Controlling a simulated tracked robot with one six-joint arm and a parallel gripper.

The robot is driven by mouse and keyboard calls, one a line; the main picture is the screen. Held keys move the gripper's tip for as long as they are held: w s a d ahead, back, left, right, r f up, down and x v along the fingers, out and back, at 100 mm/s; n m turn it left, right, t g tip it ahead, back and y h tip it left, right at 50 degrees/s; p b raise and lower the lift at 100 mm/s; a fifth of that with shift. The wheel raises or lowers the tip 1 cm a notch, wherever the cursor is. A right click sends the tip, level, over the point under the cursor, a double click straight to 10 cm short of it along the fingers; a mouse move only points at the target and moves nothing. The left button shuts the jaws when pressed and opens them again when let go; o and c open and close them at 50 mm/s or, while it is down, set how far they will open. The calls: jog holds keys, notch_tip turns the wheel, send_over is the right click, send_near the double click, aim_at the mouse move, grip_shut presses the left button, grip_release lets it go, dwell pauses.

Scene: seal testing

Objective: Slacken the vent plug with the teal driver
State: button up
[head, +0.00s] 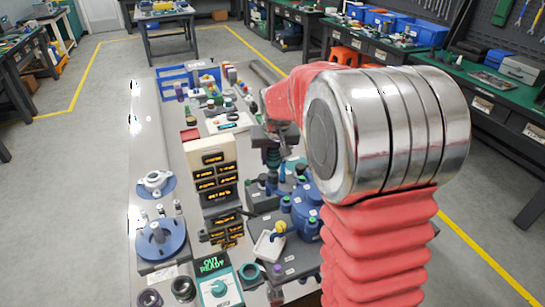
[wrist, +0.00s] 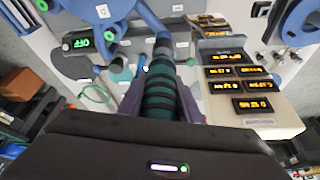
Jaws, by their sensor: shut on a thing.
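My gripper (wrist: 160,90) is shut on the teal driver (wrist: 160,100), a dark teal ribbed handle that runs between the two fingers in the wrist view. The driver's far end points up the picture towards a blue fitting. In the head view the dark green handle of the driver (head: 272,157) hangs below my gripper, above the grey bench unit. A blue vessel (head: 308,215) with green-capped fittings stands just below and right of it. I cannot tell which fitting is the vent plug, nor whether the driver's tip touches anything; my arm hides part of the area.
A cream panel with several orange displays (head: 215,158) stands left of the driver. A yellow knob (head: 279,228) and a box reading OUT READY (head: 215,275) are nearer. A blue flanged disc (head: 161,240) stands at left.

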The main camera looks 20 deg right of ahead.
jog(key=shift+f, duration=0.35)
dwell(1.0)
jog(key=shift+r, duration=0.15)
dwell(0.8)
jog(key=shift+r, duration=1.05)
jog(key=shift+r, duration=2.55)
jog(key=shift+f, duration=0.1)
